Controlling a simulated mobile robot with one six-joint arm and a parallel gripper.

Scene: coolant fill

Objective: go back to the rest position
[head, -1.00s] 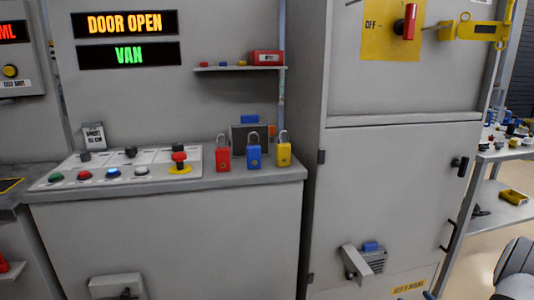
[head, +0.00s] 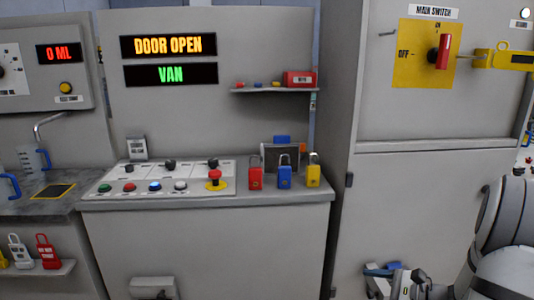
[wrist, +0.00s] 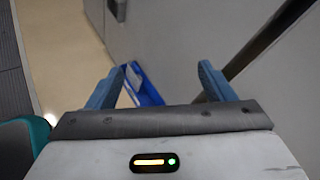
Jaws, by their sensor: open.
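My gripper (wrist: 158,82) is open in the wrist view. Its two blue fingers stand well apart, with nothing held between them. Beyond the fingers, a blue bin (wrist: 143,86) with something pale in it shows near the foot of a grey cabinet. In the head view, my grey arm shows at the lower right, in front of the main switch cabinet (head: 420,190). Small blue and grey parts show low to its left, partly cut off by the picture's edge. I cannot tell clearly whether they are my fingers.
A control console (head: 150,180) with buttons stands at the middle left. Red (head: 255,178), blue (head: 285,177) and yellow (head: 313,175) padlocks stand on it. The red switch handle (head: 443,52) sits on a yellow plate. Pale floor (wrist: 60,50) lies left of the bin.

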